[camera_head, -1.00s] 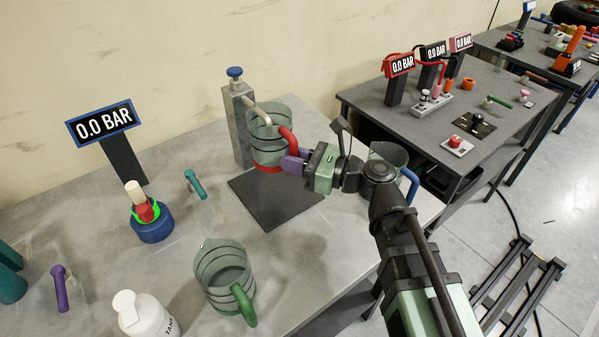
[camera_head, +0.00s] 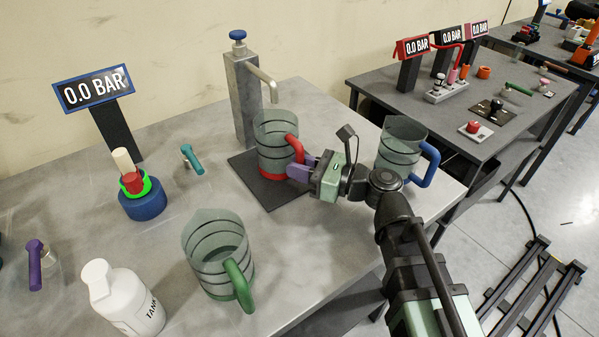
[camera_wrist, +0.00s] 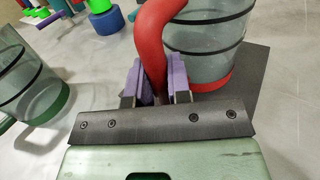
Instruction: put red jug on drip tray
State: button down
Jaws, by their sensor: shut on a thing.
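The red jug (camera_head: 275,150) is clear with dark bands, a red base and a red handle. It stands upright over the black square drip tray (camera_head: 264,193), below the tap spout. Its base looks at or very near the tray surface; I cannot tell if it touches. My gripper (camera_head: 299,170) is to the jug's right, its purple fingers shut on the red handle. In the wrist view the handle of the red jug (camera_wrist: 152,45) sits between the fingers, and the drip tray (camera_wrist: 250,82) shows beside the red base.
The grey tap post (camera_head: 243,100) stands behind the tray. A blue-handled jug (camera_head: 398,150) is close to the right of my gripper. A green-handled jug (camera_head: 217,262) and a white tank bottle (camera_head: 122,300) stand in front.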

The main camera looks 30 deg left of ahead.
jog(key=shift+f, duration=0.1)
jog(key=c, duration=1.5)
grip_release()
jog(key=shift+f, duration=0.1)
jog(key=o, duration=0.4)
jog(key=shift+o, duration=0.2)
jog(key=shift+d+r, duration=0.1)
jog(key=shift+r, duration=0.2)
jog(key=d, duration=0.4)
jog(key=w+d, duration=0.1)
jog(key=d, duration=0.2)
jog(key=w+d, duration=0.1)
jog(key=d, duration=0.3)
jog(key=shift+w+d, duration=0.15)
jog(key=shift+d, duration=0.15)
